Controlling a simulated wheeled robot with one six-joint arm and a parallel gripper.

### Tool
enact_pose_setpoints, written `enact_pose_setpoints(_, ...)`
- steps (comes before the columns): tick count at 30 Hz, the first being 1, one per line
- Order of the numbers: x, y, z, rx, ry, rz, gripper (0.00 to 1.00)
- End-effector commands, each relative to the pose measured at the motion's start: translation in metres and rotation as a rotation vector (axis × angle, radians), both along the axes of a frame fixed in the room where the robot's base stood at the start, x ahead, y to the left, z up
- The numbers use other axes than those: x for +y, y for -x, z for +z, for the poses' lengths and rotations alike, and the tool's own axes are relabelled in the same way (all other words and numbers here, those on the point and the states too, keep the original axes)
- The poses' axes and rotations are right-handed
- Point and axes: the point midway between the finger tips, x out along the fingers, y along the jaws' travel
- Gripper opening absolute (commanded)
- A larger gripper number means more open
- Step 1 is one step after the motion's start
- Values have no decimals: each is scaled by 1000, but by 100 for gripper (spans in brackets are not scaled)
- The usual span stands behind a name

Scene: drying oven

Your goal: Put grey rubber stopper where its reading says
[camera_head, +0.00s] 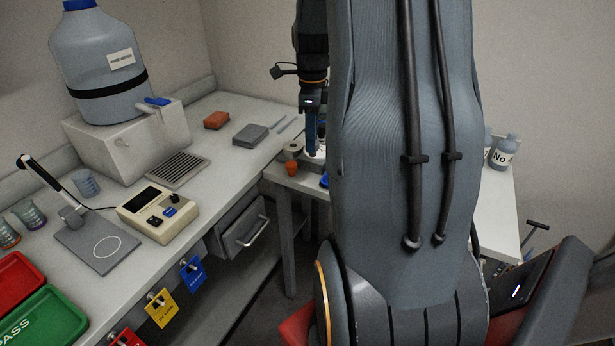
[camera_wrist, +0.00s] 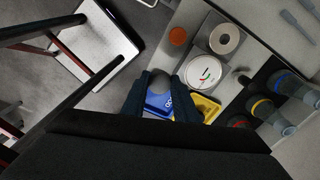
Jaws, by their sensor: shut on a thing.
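My gripper (camera_wrist: 161,92) is shut on a grey round stopper (camera_wrist: 160,81) in the wrist view. The stopper is held between the fingertips, above a blue tray (camera_wrist: 154,112) whose lettering is partly hidden. A yellow tray (camera_wrist: 208,106) lies to its right. In the head view my gripper (camera_head: 312,142) is at the small far table, largely hidden by my arm, and the stopper cannot be made out there. A cream meter (camera_head: 160,211) with a dark display stands on the bench, beside a grey plate with a white ring (camera_head: 101,243). No reading is legible.
A red tray (camera_head: 17,279) and a green tray marked PASS (camera_head: 45,318) lie at lower left. A white round dish (camera_wrist: 204,73), a tape roll (camera_wrist: 225,39) and an orange piece (camera_wrist: 177,36) are close to my gripper. Several bottles stand at right in the wrist view.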

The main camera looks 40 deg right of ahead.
Motion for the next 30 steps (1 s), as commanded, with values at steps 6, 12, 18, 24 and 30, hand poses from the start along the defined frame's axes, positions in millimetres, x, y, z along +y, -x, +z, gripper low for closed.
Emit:
enact_pose_setpoints(6,-1,4,-28,6,-4,-31,2)
enact_pose_setpoints(12,-1,3,-53,3,-2,-29,2)
enact_pose_setpoints(18,-1,4,-72,4,-3,-29,2)
enact_pose_setpoints(24,-2,3,-95,3,-2,-30,2)
enact_pose_setpoints(30,-2,2,-98,0,0,-30,2)
